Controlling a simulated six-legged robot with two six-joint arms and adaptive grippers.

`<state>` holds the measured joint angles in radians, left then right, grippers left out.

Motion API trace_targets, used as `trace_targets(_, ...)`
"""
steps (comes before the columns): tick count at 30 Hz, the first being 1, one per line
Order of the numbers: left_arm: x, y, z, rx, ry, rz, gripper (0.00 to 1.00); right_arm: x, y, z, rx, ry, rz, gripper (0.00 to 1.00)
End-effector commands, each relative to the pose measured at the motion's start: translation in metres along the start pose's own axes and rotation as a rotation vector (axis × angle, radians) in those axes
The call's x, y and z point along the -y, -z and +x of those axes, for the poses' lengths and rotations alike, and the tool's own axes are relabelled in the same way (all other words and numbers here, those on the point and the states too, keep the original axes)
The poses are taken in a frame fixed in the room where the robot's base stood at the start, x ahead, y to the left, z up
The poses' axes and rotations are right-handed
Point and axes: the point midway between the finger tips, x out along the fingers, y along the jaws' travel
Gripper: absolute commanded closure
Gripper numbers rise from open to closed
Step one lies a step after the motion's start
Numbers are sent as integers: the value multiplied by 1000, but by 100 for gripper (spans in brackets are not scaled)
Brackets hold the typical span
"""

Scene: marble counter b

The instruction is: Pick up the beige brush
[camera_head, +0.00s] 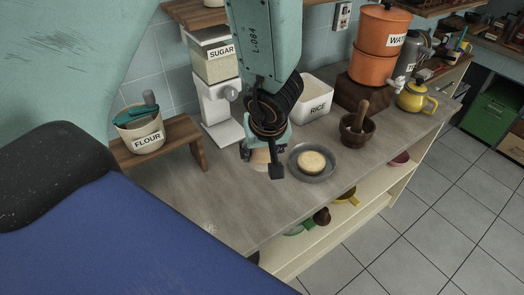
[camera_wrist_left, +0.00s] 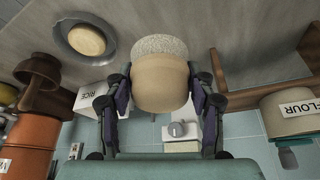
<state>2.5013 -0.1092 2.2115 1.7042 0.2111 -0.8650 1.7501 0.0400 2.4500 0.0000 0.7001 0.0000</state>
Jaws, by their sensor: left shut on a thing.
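The beige brush (camera_wrist_left: 160,82) is a rounded beige body with a pale speckled face. In the left wrist view it sits between both fingers of my left gripper (camera_wrist_left: 160,92), which is shut on it. In the head view my left gripper (camera_head: 262,168) points down over the counter, left of the grey plate. Only a small part of the brush (camera_head: 260,157) shows there behind the fingers. I cannot tell whether it touches the counter. My right gripper is not in view.
A grey plate (camera_head: 327,174) with a round pale item (camera_head: 312,162) lies close to the right. A RICE container (camera_head: 312,98), a mortar (camera_head: 357,136) and a SUGAR dispenser (camera_head: 215,60) stand behind. The FLOUR pot (camera_head: 140,128) is on a wooden stand at left. The front counter is clear.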

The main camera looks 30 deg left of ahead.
Motion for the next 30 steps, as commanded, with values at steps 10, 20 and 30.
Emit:
trace_targets(10,0,24,-55,-3,-1,-3,82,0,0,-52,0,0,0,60)
trace_targets(20,0,36,-84,-6,0,-4,82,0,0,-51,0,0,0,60)
trace_targets(30,0,40,-96,-1,1,-1,82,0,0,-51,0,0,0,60)
